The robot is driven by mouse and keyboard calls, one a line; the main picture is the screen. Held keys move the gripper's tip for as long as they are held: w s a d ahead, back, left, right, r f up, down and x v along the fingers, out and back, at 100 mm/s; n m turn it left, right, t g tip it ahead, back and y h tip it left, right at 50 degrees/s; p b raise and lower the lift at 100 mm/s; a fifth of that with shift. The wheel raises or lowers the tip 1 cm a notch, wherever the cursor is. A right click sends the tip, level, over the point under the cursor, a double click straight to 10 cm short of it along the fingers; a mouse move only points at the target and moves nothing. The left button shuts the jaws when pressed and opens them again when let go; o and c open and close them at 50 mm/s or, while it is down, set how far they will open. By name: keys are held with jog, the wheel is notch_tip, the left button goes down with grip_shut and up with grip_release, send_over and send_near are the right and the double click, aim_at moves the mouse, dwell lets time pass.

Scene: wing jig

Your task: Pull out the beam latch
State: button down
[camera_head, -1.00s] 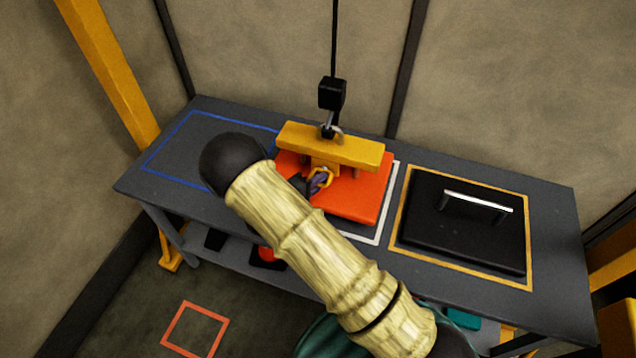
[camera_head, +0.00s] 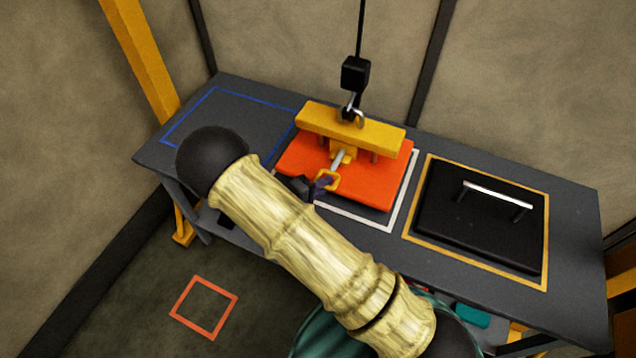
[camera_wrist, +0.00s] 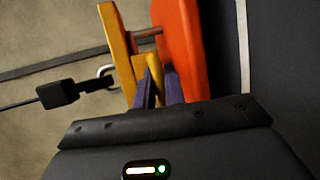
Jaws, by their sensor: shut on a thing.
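The beam latch (camera_head: 327,180) has a yellow ring handle and a silver pin (camera_head: 338,161). A length of the pin shows between the ring and the yellow block under the yellow beam (camera_head: 352,130). I cannot tell whether its far end is still inside. My gripper (camera_head: 320,184) is shut on the ring, at the front of the beam, partly hidden by my arm. In the wrist view, the purple fingers of my gripper (camera_wrist: 159,92) close around the yellow latch handle (camera_wrist: 154,68). The beam sits over an orange panel (camera_head: 376,188) and hangs from a hook (camera_head: 353,108).
The grey table (camera_head: 260,95) has a blue outlined area at left, bare where visible. A black plate with a silver handle (camera_head: 480,225) lies in the yellow outline at right. A black hoist block and cable (camera_head: 355,73) rise above the beam.

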jog(key=shift+s+d+f, duration=0.1)
jog(key=shift+s+f, duration=0.2)
jog(key=shift+s, duration=0.05)
jog(key=c, duration=1.5)
grip_release()
jog(key=shift+r, duration=0.2)
jog(key=b+v, duration=0.2)
jog(key=v, duration=1.5)
jog(key=shift+a+r, duration=0.15)
jog(key=shift+a, duration=0.15)
